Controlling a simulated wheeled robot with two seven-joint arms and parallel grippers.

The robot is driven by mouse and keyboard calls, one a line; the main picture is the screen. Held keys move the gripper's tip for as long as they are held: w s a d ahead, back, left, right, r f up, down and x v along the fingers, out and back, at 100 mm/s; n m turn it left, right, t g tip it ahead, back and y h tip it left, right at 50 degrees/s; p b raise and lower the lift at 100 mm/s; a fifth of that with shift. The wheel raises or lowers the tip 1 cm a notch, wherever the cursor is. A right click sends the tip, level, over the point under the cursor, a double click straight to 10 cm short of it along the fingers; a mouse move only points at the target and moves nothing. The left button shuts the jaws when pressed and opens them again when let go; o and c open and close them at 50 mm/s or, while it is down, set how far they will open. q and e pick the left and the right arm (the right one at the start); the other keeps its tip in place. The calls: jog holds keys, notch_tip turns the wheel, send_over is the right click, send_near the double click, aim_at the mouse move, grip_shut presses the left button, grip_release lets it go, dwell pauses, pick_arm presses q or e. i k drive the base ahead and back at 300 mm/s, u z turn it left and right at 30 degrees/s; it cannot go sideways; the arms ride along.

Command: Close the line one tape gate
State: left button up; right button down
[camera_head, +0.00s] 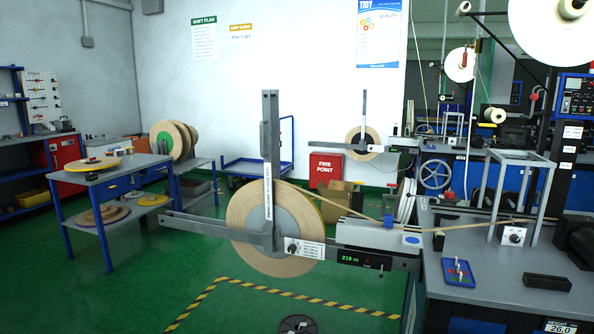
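A large tan tape reel (243,213) hangs upright on the near payoff in the middle of the view. A tall grey upright bar (270,110) with a white printed strip stands in front of the reel, and a grey horizontal arm (195,226) runs out to the left. Neither of my grippers is in view.
A similar payoff with a smaller reel (358,143) stands behind. The workbench (490,265) on the right carries a blue pad (458,272) and a black block (547,282). A blue-framed table (115,180) is at left. Green floor (160,275) is clear at front left.

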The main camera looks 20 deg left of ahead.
aim_at(358, 198)
jog(key=u, duration=0.75)
jog(key=i, duration=0.8)
jog(key=u, duration=0.25)
